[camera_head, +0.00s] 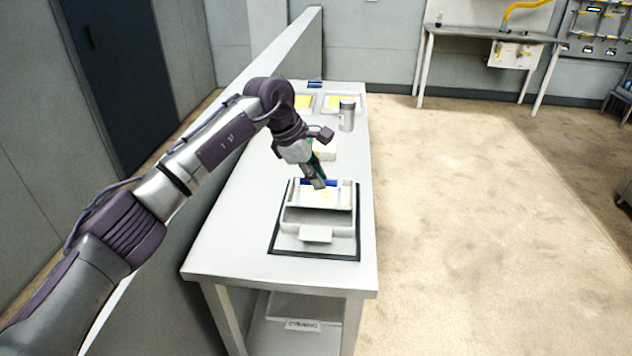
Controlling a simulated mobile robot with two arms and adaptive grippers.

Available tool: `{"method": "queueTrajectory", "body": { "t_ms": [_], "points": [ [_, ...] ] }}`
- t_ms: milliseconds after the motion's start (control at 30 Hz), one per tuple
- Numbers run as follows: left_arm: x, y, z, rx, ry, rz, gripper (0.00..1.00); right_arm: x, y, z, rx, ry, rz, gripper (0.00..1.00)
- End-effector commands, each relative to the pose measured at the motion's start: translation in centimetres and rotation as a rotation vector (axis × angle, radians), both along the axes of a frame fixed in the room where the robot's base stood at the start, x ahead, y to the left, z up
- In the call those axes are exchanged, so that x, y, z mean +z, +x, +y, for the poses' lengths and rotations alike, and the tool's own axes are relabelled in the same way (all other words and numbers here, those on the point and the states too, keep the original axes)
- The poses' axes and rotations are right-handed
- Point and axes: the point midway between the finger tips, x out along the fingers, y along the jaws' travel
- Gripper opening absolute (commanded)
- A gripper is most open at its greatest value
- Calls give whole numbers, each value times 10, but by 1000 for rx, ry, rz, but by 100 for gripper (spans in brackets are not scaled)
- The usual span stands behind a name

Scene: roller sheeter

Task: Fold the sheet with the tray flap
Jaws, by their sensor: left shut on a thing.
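The roller sheeter tray (315,216), a pale grey box, sits on a dark-edged mat (273,250) on the table. A pale yellowish sheet (338,195) shows at the back of the tray, with a blue strip (334,183) along its far edge. A light flap or tab (316,234) juts from the tray's front. My left gripper (317,184) points down over the tray's back edge, by the blue strip. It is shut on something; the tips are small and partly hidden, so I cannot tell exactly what. My right gripper is out of view.
A grey canister (347,116) stands behind on the right. A pale block (325,150) sits behind my gripper. A low wall (250,90) runs along the left. The table's front (235,255) is clear.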

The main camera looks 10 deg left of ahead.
Motion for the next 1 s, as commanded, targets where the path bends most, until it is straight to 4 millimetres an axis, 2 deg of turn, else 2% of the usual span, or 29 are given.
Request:
{"method": "queueTrajectory", "body": {
  "t_ms": [433,467,600,1000],
  "points": [
    [-5,1,1,2,7,4,0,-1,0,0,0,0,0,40],
    [-5,1,1,2,7,4,17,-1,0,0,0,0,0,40],
    [-4,1,1,1,6,4,41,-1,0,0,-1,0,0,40],
    [5,1,4,1,3,0,41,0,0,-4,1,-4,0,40]
  ]
}}
